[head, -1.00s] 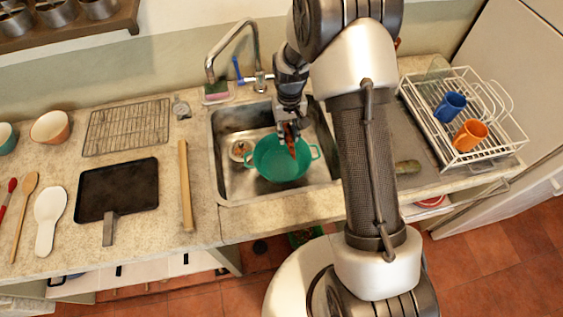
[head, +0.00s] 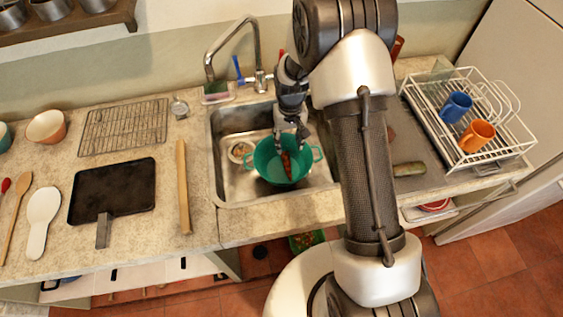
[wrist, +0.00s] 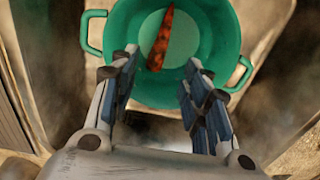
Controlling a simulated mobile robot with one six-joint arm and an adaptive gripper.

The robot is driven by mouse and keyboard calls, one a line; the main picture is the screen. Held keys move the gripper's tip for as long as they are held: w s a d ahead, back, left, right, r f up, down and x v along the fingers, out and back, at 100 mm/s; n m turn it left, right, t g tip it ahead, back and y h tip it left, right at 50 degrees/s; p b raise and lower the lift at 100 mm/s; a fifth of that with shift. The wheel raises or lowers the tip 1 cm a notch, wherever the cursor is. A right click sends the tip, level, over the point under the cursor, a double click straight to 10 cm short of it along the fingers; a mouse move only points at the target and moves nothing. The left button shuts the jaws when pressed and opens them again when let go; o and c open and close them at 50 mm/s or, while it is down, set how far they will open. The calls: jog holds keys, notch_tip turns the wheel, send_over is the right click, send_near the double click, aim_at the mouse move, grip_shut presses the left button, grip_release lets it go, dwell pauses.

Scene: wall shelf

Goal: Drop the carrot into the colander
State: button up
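The green two-handled colander (head: 265,170) sits in the metal sink basin. In the wrist view the colander (wrist: 222,40) lies just past my fingertips. The orange-red carrot (head: 286,164) is inside the colander's outline. The wrist view shows the carrot (wrist: 161,40) across the colander's pale round bottom, its narrow end towards the far wall. My gripper (head: 289,140) is over the back part of the colander. Its fingers (wrist: 160,70) are spread apart with nothing between them, so it is open. The gap between fingertips and carrot is hard to judge.
The faucet (head: 256,60) rises behind the sink (head: 225,185). A wire dish rack (head: 470,160) with a blue mug (head: 455,107) and an orange mug (head: 477,136) stands right. A dark pan (head: 112,190) and a rolling pin (head: 183,185) lie left.

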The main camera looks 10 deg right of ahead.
jog(key=shift+o, duration=0.3)
notch_tip(320, 180, up, 12)
dwell(0.5)
jog(key=shift+r, duration=0.1)
jog(key=s+r+t, duration=0.2)
jog(key=s+r, duration=1)
jog(key=r, duration=0.3)
jog(key=s+r+t, duration=0.2)
jog(key=s+r, duration=0.1)
jog(key=s, duration=1.2)
jog(key=shift+s+t, duration=0.3)
jog(key=shift+s, duration=0.05)
jog(key=shift+d+r, duration=0.1)
jog(key=shift+d, duration=0.05)
